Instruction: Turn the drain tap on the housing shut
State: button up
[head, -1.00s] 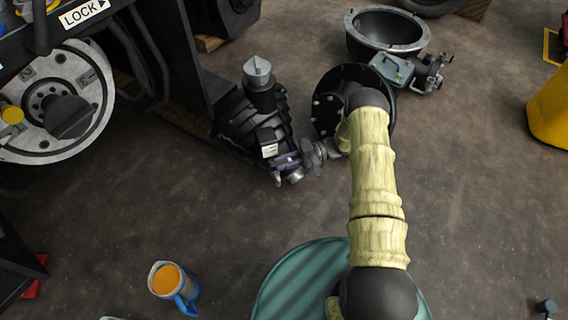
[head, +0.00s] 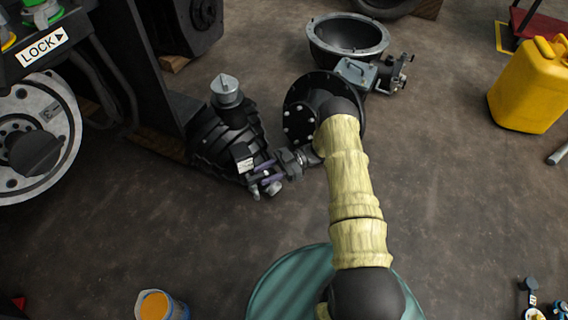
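The housing (head: 225,135) is a black ribbed casting on the floor, left of centre, with a grey cap (head: 226,92) on top and a small white label (head: 244,163) low on its right side. A pale metal fitting (head: 273,188), seemingly the drain tap, sits at its lower right. My gripper (head: 262,172) reaches in from the right, below my yellow-sleeved arm, with its fingers at this fitting. The fingers and tap overlap and are very small here. I cannot tell whether the fingers touch or grip it, or how the tap is turned.
A black flanged part (head: 300,122) stands right behind my gripper, with a dark bowl-shaped casting (head: 345,50) and a grey valve block (head: 358,74) beyond.

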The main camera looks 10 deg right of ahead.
jog(key=p+v, duration=0.2)
jog(key=v, duration=0.8)
dwell(0.3)
